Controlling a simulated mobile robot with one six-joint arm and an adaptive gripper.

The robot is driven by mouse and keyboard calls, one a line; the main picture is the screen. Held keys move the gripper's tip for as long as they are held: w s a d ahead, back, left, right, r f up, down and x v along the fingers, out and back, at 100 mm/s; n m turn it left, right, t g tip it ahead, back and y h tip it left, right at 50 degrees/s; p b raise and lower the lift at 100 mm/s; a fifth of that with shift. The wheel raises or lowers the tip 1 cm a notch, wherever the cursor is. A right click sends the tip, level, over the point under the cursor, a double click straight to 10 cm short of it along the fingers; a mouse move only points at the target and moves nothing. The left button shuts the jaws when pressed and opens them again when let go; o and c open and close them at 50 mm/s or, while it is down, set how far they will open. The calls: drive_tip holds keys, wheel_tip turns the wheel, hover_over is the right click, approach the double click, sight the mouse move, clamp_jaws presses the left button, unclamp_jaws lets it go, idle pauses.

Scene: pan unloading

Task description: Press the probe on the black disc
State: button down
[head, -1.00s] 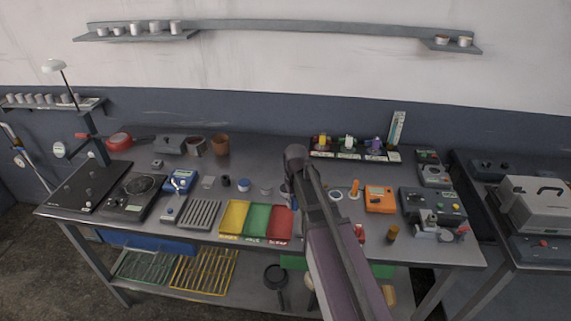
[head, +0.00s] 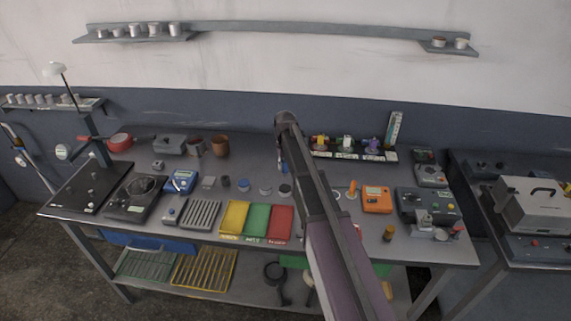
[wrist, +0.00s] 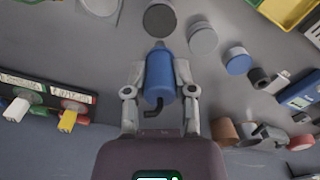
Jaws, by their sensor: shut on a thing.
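My gripper (wrist: 159,92) is shut on a blue cylindrical probe (wrist: 159,75), one finger on each side. The probe's tip points at the black disc (wrist: 159,20), which lies just beyond it in the wrist view. I cannot tell whether the tip touches it; a gap shows in the picture. In the head view the black disc (head: 285,190) lies on the table beside my arm, and a sliver of the blue probe (head: 281,166) shows above it. My arm hides most of the gripper there.
A grey disc (wrist: 203,39) and a blue disc (wrist: 237,60) lie in a row beside the black one. Yellow, green and red trays (head: 281,222) stand in front. A rack with coloured plugs (head: 346,152) stands behind, right of my arm.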

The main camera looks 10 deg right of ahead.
sight(285, 171)
drive_tip(key=shift+f, duration=0.1)
idle(0.3)
drive_tip(key=shift+f+b, duration=2.5)
drive_tip(key=shift+b, duration=0.1)
drive_tip(key=shift+s+f+b, duration=0.1)
drive_tip(key=shift+f+b, duration=0.3)
drive_tip(key=shift+b, duration=0.1)
idle(1.1)
drive_tip(key=shift+r, duration=0.1)
drive_tip(key=shift+r+p, duration=2.4)
drive_tip(key=shift+p, duration=0.15)
